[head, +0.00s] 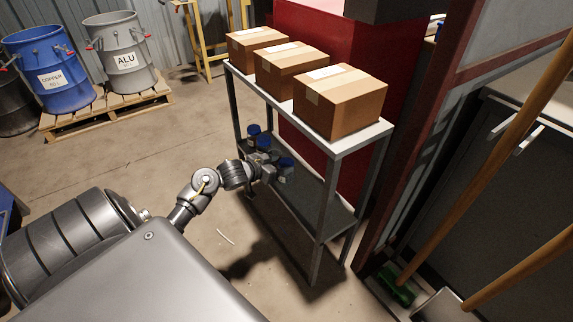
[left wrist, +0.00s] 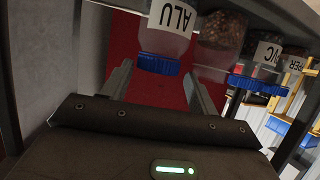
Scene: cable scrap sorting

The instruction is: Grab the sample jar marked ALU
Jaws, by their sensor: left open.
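The sample jar marked ALU (left wrist: 168,32) shows upside down in the left wrist view, clear with a white label and a blue lid. In the head view, blue-lidded jars (head: 263,143) stand on the lower shelf; their labels are too small to read there. My left gripper (head: 268,175) reaches in at that shelf, beside the jars. In the left wrist view my left gripper (left wrist: 158,76) is open, its two fingers on either side of the ALU jar's lid. I cannot tell whether they touch it. My right gripper is not in view.
Beside the ALU jar are a jar of brown scrap (left wrist: 222,32) and further labelled jars (left wrist: 267,58). The shelf rack (head: 335,148) carries three cardboard boxes (head: 340,100) on top. Its posts and upper board surround the jars. A blue drum (head: 50,75) and a grey ALU drum (head: 122,50) stand back left.

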